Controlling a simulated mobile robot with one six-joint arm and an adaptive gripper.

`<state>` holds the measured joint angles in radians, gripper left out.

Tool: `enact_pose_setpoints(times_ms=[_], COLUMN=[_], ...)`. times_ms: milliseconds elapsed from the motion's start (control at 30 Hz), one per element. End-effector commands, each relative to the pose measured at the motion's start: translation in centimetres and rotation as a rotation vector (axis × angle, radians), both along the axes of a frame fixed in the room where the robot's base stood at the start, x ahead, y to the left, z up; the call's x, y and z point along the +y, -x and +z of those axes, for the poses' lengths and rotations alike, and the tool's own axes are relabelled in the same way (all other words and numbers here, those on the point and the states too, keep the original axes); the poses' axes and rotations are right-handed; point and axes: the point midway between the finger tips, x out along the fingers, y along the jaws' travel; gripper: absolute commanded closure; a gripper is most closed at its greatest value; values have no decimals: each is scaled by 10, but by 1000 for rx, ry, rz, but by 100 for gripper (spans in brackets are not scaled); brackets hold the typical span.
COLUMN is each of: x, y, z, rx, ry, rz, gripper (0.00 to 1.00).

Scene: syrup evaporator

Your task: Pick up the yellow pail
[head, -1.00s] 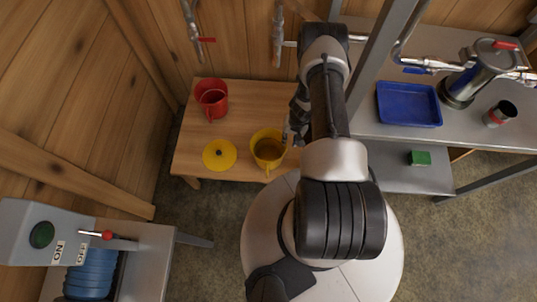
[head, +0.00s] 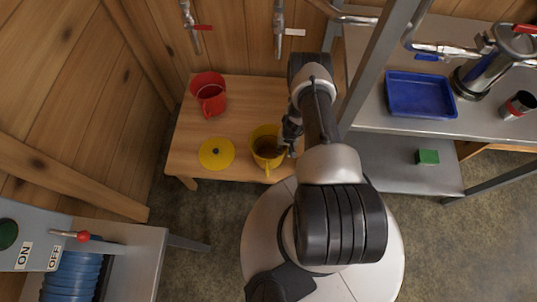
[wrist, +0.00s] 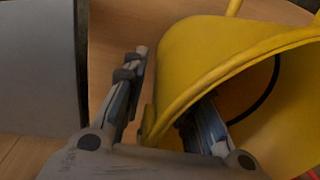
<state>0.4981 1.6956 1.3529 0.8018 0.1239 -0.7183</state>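The yellow pail (head: 268,160) stands on a low wooden table, with its handle toward me. My gripper (head: 286,144) is at the pail's right rim in the head view, partly hidden by my arm. In the wrist view, the pail (wrist: 215,60) fills the right side. My gripper (wrist: 165,112) is open, with one finger outside the pail wall and the other reaching inside past the rim. A gap shows between the outer finger and the wall. The inner fingertip is partly hidden by the pail.
A yellow lid (head: 217,154) lies left of the pail. A metal bench at right holds a blue tray (head: 421,95). A switch box (head: 35,247) stands front left.

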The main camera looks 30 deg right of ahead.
Motion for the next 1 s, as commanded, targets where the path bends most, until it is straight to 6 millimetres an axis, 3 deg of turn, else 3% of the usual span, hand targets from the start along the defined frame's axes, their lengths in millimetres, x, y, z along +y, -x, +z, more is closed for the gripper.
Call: enact_pose_setpoints(times_ms=[67, 267, 700, 1000], x=[0, 0, 0, 0], y=[0, -1, -1, -1], z=[-9, -7, -7, -7], rx=[0, 0, 0, -1], ry=[0, 0, 0, 1], rz=[1, 1, 1, 0], gripper=[74, 74, 100, 100])
